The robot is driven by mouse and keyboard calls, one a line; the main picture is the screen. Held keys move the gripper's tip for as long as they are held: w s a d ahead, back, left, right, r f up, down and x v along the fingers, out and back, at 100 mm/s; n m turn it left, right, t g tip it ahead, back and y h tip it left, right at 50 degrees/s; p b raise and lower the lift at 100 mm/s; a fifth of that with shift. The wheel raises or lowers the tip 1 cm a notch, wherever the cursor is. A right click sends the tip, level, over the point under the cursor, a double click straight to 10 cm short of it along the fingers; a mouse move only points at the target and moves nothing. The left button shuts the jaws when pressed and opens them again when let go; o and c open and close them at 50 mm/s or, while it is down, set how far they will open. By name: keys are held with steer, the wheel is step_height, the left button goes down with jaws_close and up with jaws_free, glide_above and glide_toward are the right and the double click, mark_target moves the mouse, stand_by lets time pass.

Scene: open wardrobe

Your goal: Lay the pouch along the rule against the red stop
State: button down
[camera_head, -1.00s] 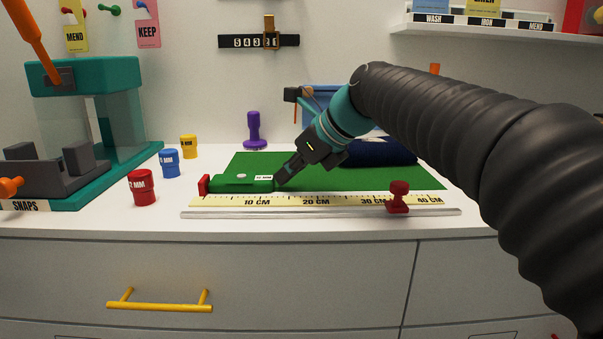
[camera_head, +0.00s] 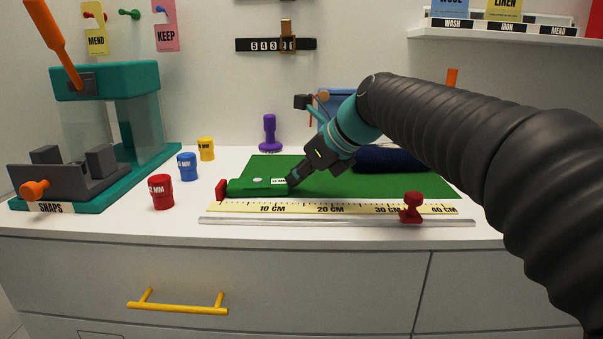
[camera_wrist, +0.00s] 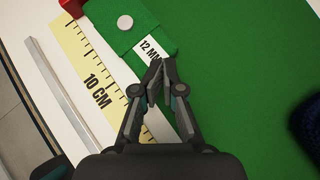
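The green pouch (camera_head: 245,186) lies flat on the green mat, along the back edge of the yellow rule (camera_head: 300,209). It has a pale round snap and a white "12 MM" label at its right end. Its left end is at the red stop (camera_head: 221,190), touching or nearly so. My gripper (camera_head: 291,181) is at the pouch's right end. In the wrist view, its fingertips (camera_wrist: 162,68) are close together at the labelled end of the pouch (camera_wrist: 120,28), apparently pinching it. The red stop (camera_wrist: 72,6) shows at the top left.
A metal rail (camera_head: 330,221) with a red slider (camera_head: 411,208) runs in front of the rule. Red (camera_head: 161,192), blue (camera_head: 187,166) and yellow (camera_head: 206,149) pots stand left of the mat. The teal snaps press (camera_head: 105,82) stands further left. Dark blue cloth (camera_head: 390,159) lies behind my arm.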

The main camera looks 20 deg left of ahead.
steer(key=shift+s+a, duration=0.15)
steer(key=shift+s+d, duration=0.1)
steer(key=shift+d, duration=0.15)
steer(key=d, duration=0.3)
steer(key=s+d, duration=0.1)
steer(key=shift+d+r, duration=0.15)
steer(key=shift+r, duration=0.2)
steer(key=p+v, duration=0.1)
steer(key=v, duration=0.8)
